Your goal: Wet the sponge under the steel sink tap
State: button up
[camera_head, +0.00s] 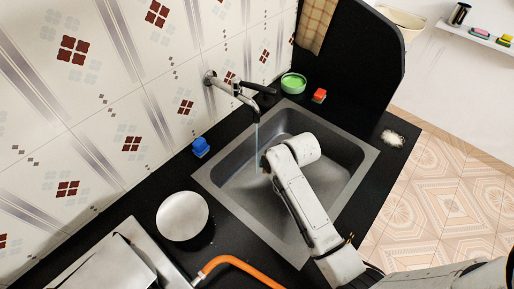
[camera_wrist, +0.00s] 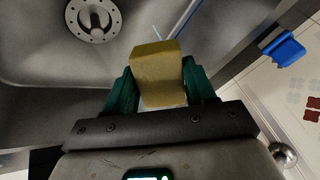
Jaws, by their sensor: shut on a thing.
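The steel sink (camera_head: 335,150) is set in the black counter, and its round drain (camera_wrist: 95,18) shows in the wrist view. The tap (camera_head: 232,88) comes out of the tiled wall. A thin water stream (camera_head: 256,134) falls from its spout into the basin. My gripper (camera_wrist: 158,78) has green fingers shut on a yellow sponge (camera_wrist: 158,62), which sticks out past the fingertips. In the head view my gripper is low over the basin, close to the stream; my arm hides most of the sponge there. I cannot tell whether the water touches the sponge.
A blue object (camera_head: 200,147) stands by the wall left of the sink. A green bowl (camera_head: 293,82) and a red-orange block (camera_head: 319,95) are behind it. A whitish scrubber (camera_head: 392,138) lies right.

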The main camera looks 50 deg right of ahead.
jog(key=shift+r, duration=0.1)
jog(key=p, duration=0.1)
jog(key=s+r+p, duration=0.1)
jog(key=shift+s+a+r+p, duration=0.2)
jog(key=shift+s+r+p, duration=0.05)
jog(key=shift+p, duration=0.05)
jog(key=s, duration=0.1)
jog(key=s+r, duration=0.2)
jog(key=shift+s+a+r, duration=0.15)
jog(key=shift+s+a, duration=0.05)
jog(key=shift+a, duration=0.1)
dwell(0.8)
